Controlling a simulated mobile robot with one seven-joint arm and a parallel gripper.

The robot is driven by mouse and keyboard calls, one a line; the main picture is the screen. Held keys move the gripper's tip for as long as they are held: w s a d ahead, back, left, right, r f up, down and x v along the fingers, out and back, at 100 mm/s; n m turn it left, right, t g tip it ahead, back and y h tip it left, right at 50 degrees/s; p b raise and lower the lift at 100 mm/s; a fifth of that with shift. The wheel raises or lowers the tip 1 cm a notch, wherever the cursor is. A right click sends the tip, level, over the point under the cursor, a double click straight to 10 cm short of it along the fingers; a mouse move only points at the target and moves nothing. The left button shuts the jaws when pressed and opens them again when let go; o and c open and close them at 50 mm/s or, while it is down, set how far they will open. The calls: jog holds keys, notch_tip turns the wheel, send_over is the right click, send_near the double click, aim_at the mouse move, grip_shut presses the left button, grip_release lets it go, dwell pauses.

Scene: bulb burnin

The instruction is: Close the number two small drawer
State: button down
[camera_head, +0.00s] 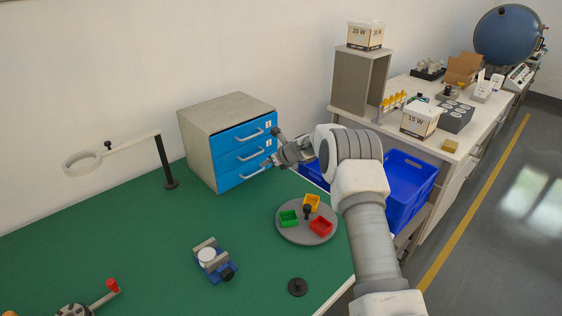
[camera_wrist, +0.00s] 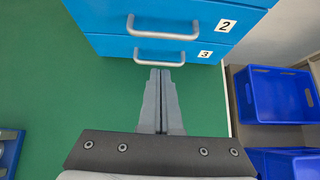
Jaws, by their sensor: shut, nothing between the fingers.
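A grey cabinet (camera_head: 200,135) with three blue drawers stands on the green bench top. The number two drawer (camera_head: 230,161) is the middle one; its front also shows in the wrist view (camera_wrist: 210,38), with a grey bar handle (camera_wrist: 162,33). The number three drawer (camera_wrist: 112,45) lies below it, with its own handle (camera_wrist: 158,61). The fronts look about flush with each other; a small gap is hard to tell. My gripper (camera_head: 267,164) is shut and empty. In the wrist view its fingertips (camera_wrist: 160,72) are just in front of the number three handle; contact is unclear.
A round grey tray (camera_head: 290,236) with green, yellow and red bins sits right of the cabinet, below my arm. A blue fixture (camera_head: 221,271) and a magnifier stand (camera_head: 166,165) are on the bench. Blue crates (camera_head: 408,180) stand beyond the bench's right edge.

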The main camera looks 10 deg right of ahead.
jog(key=s+d+r+n+g+h, duration=0.1)
jog(key=s+d+r+n+g, duration=0.1)
jog(key=s+r+n, duration=1.75)
jog(key=s+d+r+n+h, duration=0.1)
jog(key=s+d+n, duration=0.1)
jog(key=s, duration=0.9)
jog(key=s+d+r+n+h, duration=0.2)
jog(key=s+d+n, duration=0.1)
jog(key=s, duration=0.9)
jog(key=s+d+r+n+h, duration=0.1)
jog(key=s+n, duration=0.3)
jog(key=s, duration=0.8)
jog(key=shift+d+r+g+h+b, duration=0.2)
jog(key=shift+d+g+h+b, duration=0.15)
jog(key=shift+d, duration=0.4)
jog(key=shift+n, duration=0.25)
